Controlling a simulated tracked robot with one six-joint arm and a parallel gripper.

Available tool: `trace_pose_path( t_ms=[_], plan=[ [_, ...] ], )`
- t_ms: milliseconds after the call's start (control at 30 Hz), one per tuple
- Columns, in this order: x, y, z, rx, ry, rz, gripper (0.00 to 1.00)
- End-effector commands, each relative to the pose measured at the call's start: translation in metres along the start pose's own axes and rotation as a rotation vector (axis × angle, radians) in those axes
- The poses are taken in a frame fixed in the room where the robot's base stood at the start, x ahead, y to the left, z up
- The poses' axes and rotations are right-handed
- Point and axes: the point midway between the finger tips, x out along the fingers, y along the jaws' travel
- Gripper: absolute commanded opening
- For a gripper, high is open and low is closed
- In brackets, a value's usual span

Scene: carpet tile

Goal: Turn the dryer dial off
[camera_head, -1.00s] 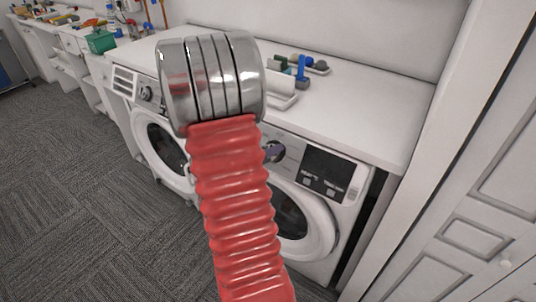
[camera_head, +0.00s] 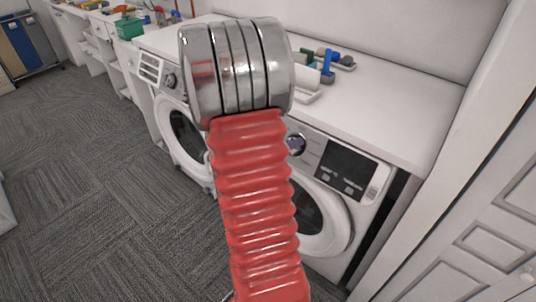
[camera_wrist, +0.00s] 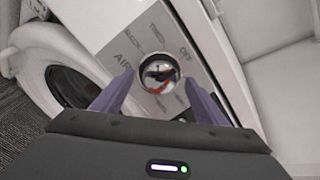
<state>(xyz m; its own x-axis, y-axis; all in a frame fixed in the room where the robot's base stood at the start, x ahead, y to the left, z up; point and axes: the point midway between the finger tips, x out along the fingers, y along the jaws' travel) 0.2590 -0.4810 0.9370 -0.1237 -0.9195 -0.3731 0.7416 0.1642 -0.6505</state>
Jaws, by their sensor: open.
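The dryer (camera_head: 352,232) is the right-hand white front-loader in the head view, with a dark display panel (camera_head: 346,170). Its round chrome dial (camera_head: 296,143) shows just right of my red ribbed arm, which hides part of the machine. In the wrist view the dial (camera_wrist: 158,78) is near the middle, shiny, with red and dark reflections. Printed labels surround it, with OFF to its upper right. My gripper (camera_wrist: 160,84) is open, its two purple fingers on either side of the dial. I cannot tell whether they touch it, or where the dial points.
A second white front-loader (camera_head: 180,115) stands left of the dryer. The white countertop (camera_head: 385,112) above holds a white tray and small blue and green items. A panelled white door (camera_head: 490,220) stands at right. Grey carpet (camera_head: 95,200) is open at left.

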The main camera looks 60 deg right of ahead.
Motion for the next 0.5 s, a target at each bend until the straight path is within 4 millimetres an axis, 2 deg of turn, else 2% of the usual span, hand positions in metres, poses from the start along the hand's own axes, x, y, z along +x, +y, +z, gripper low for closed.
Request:
trace_pose_path(
  t_ms=[500],
  plan=[
    [-0.076,0.002,0.001,0.000,-0.005,0.004,0.66]
  ],
)
